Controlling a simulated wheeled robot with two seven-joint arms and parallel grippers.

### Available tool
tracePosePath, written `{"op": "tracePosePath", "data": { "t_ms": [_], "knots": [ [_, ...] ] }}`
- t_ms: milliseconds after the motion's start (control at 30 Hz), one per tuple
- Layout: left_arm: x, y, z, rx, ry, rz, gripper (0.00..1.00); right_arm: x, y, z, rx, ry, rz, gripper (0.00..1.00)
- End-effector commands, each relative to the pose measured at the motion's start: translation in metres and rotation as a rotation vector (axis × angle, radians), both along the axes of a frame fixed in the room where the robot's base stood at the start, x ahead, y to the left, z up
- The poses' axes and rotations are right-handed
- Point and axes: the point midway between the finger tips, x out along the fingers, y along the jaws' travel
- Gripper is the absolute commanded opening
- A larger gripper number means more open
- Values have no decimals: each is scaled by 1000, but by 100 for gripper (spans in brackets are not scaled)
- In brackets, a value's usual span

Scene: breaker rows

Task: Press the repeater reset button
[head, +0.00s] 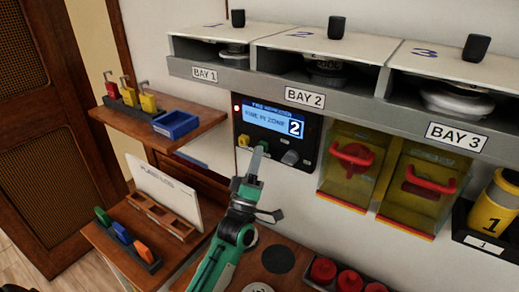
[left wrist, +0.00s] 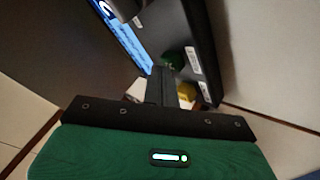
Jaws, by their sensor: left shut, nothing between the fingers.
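The repeater panel (head: 310,146) is a black box on the wall with a lit blue screen (head: 264,120) reading fire in zone 2. A small red light glows at its upper left. Below the screen are a yellow button (head: 243,141), a green button and a grey knob (head: 290,157). My left gripper (head: 257,157) is shut and empty, its tips by the green button. In the left wrist view the fingertips (left wrist: 162,78) point at the panel face, close to the green button (left wrist: 174,60) and the yellow button (left wrist: 187,91). Contact cannot be told; the labels are unreadable.
Bay shelves (head: 290,95) overhang above the panel. Yellow boxes with red handles (head: 352,155) stand to its right. A wooden shelf (head: 165,132) with padlocks and a blue bin (head: 176,124) is to the left. A lower counter (head: 118,248) holds coloured items.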

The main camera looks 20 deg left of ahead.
Motion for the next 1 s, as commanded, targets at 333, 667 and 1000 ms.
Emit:
{"op": "tracePosePath", "data": {
  "t_ms": [333, 667, 1000],
  "knots": [
    [6, -1, 0, 0, 0, 0, 0, 0, 0, -2, 0, 0, 0, 36],
    [1, 0, 0, 1, 1, -1, 0, 0, -1, -1, -1, 0, 1, 36],
    [-2, 0, -1, 0, 1, 0, 0, 0, -4, 0, -4, 0, 2, 36]
  ]
}}
